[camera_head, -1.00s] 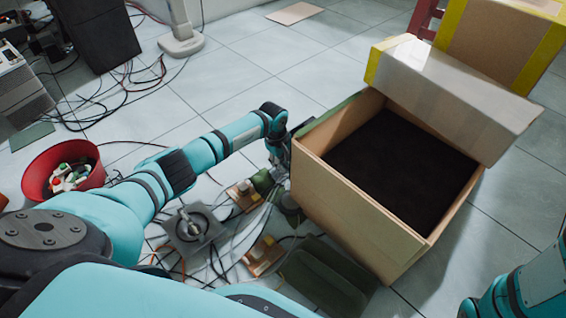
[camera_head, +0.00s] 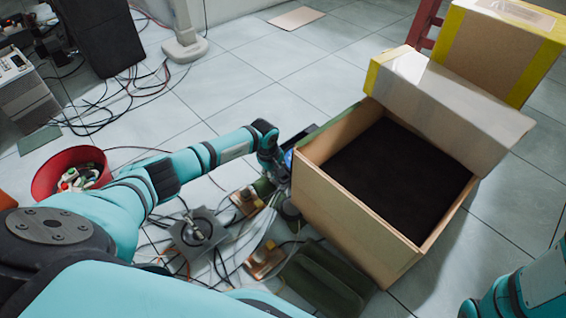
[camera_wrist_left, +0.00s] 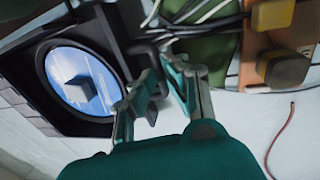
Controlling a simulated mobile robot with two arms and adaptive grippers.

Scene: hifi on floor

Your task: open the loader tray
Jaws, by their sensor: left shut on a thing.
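The loader tray (camera_wrist_left: 47,75) shows in the left wrist view as a black square frame around a round, shiny blue-white disc face (camera_wrist_left: 85,80). A dark block shape shows on that face; I cannot tell if it is a reflection. My left gripper (camera_wrist_left: 155,85) is shut on a black part at the frame's right side, with its fingers on either side of it. In the head view my left gripper (camera_head: 275,172) is low beside the wooden box's left corner, and a small blue patch (camera_head: 288,158) shows there. Most of the tray is hidden by the box and my arm. My right gripper is out of view.
The open wooden box (camera_head: 345,215) with a black inside stands right beside my left gripper. A cardboard box (camera_head: 450,105) leans over its far edge. Cables and small parts (camera_head: 200,230) clutter the floor to the left, near a red bucket (camera_head: 75,158). Bare tiles lie beyond.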

